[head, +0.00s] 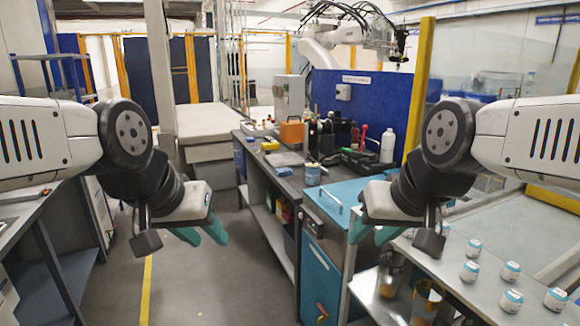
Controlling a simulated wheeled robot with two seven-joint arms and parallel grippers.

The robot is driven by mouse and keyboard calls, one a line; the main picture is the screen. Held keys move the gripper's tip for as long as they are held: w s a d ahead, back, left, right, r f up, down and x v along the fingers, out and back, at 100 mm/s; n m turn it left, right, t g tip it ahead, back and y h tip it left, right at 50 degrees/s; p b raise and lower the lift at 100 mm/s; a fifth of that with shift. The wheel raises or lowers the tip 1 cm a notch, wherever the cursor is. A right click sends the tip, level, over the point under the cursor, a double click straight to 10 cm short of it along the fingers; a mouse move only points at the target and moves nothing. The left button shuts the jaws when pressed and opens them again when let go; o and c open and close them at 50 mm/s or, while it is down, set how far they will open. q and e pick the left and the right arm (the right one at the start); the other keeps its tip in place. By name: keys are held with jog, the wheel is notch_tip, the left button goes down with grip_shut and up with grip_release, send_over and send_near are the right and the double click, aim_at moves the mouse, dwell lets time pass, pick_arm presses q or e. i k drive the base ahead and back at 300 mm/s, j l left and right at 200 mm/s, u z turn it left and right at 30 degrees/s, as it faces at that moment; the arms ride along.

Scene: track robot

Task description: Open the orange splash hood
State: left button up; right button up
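No thing in view is plainly a splash hood. The nearest match is a small orange box-like thing (292,134) on the dark bench in the middle distance; I cannot tell whether it is the hood or whether it is open. My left gripper (202,232) hangs over the floor at left centre. Its teal fingertips are apart and nothing shows between them. My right gripper (372,232) hangs near the teal-topped cabinet at right, its teal fingertips also apart and empty. Both grippers are well short of the orange thing.
The dark bench (262,160) carries bottles and a blue-labelled jar (312,174). A teal cabinet (318,275) stands at its near end. Several white jars (470,271) stand on the right table. A grey bench (40,225) is at left. The floor (205,280) between is clear.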

aim_at(291, 133)
jog(key=i+j+z, duration=0.25)
jog(key=i+j, duration=0.6)
jog(key=i+z, duration=0.15)
jog(key=z, duration=0.2)
jog(key=i+j+z, duration=0.1)
jog(key=z, duration=0.25)
jog(key=i+j+z, duration=0.25)
jog(key=i+j, duration=0.15)
jog(key=j, duration=0.25)
jog(key=i+j+z, duration=0.15)
jog(key=j, duration=0.2)
jog(key=i+j+z, duration=0.1)
jog(key=j, duration=0.25)
jog(key=i, duration=0.1)
